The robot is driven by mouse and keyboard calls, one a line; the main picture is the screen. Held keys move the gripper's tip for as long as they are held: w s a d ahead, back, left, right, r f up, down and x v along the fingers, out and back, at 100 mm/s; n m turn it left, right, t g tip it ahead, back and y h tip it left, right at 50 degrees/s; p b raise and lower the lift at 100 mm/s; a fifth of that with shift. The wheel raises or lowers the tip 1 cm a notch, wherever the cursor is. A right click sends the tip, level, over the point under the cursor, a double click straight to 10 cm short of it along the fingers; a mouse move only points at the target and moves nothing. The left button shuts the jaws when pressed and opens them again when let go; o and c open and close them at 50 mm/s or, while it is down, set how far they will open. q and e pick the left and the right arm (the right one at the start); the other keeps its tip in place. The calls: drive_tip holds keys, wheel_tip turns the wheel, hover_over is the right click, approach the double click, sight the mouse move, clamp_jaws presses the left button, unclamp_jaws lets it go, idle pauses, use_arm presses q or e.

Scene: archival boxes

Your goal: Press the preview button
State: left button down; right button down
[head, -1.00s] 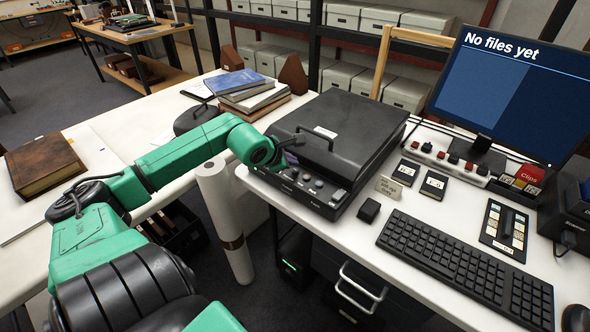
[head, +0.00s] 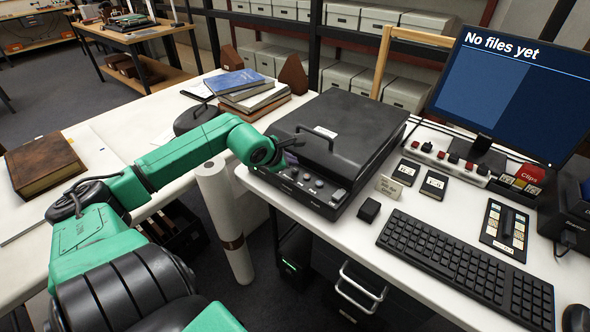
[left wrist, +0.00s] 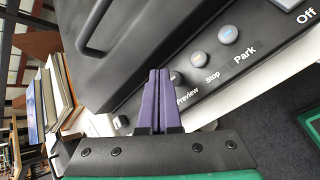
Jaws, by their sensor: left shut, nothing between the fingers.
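The black flatbed scanner (head: 340,130) stands on the white desk with its lid down and a row of buttons on its front panel. In the left wrist view the grey preview button (left wrist: 176,78) shows beside my left gripper's purple fingertips (left wrist: 157,72), partly hidden by them. The fingers are together and empty. I cannot tell whether they touch the button. The stop button (left wrist: 198,58) and park button (left wrist: 228,34) lie further right. In the head view my left gripper (head: 284,155) is at the panel's left end. My right gripper is not in view.
The monitor (head: 510,90) reads "No files yet". A keyboard (head: 455,265), a small black block (head: 369,210) and a small sign (head: 389,187) are right of the scanner. A paper roll (head: 225,225) stands below my left forearm. Stacked books (head: 250,90) lie behind.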

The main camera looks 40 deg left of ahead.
sight(292, 174)
use_arm(q)
drive_tip(key=shift+f, duration=0.4)
drive_tip(key=shift+f+b, duration=0.55)
drive_tip(key=shift+b, duration=0.2)
drive_tip(key=shift+r, duration=0.1)
idle(0.5)
drive_tip(key=shift+r+p, duration=0.7)
drive_tip(key=shift+r, duration=0.15)
wheel_tip(292, 174, up, 5)
drive_tip(key=p, duration=0.3)
drive_tip(key=shift+p, duration=0.3)
idle(0.3)
